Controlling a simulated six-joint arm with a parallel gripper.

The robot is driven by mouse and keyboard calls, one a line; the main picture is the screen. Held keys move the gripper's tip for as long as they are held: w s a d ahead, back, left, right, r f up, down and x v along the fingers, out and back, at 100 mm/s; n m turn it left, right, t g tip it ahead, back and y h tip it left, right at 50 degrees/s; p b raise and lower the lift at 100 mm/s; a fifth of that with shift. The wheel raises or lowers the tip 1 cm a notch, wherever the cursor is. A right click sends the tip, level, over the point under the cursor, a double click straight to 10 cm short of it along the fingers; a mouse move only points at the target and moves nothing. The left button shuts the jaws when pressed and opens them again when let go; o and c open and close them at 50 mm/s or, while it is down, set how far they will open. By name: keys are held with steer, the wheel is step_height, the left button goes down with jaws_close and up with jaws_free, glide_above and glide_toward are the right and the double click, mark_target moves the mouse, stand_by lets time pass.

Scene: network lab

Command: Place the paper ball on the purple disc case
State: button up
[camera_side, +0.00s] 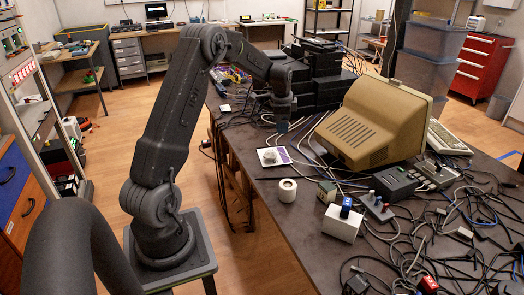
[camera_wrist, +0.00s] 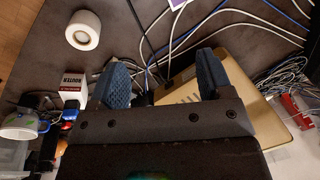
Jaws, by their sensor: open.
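The purple disc case (camera_side: 284,151) lies flat on the dark table, its face partly white with a purple edge. A crumpled grey-white ball, which looks like the paper ball (camera_side: 270,157), rests on the case. Only a corner of the case (camera_wrist: 179,4) shows at the top edge of the wrist view, and the ball is out of that view. My gripper (camera_side: 282,126) is above the table, up and slightly right of the case in the side view, apart from the ball. In the wrist view, my gripper (camera_wrist: 162,62) has its two blue-grey fingers wide apart with nothing between them.
A white tape roll (camera_side: 287,190) stands in front of the case. A beige monitor (camera_side: 375,122) is to the right, and stacked black boxes (camera_side: 316,75) are behind. A white box (camera_side: 342,222) with a blue top is nearer. Loose cables cover much of the table.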

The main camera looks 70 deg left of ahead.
steer(key=s+d+r+n+t, duration=0.1)
steer(key=s+d+r, duration=0.1)
steer(key=d+r, duration=0.45)
steer(key=s+d+r+n+t, duration=0.1)
steer(key=s+d+r, duration=0.2)
steer(key=d, duration=0.6)
steer(key=s+d+r, duration=0.2)
steer(key=d+r, duration=0.3)
steer(key=d, duration=0.2)
steer(key=s+d+n+t+h, duration=0.1)
steer(key=s+d+n+t, duration=0.1)
steer(key=s+d, duration=1.1)
steer(key=s+n, duration=0.1)
steer(key=s, duration=0.2)
steer(key=shift+f+h, duration=0.3)
steer(key=shift+f, duration=0.05)
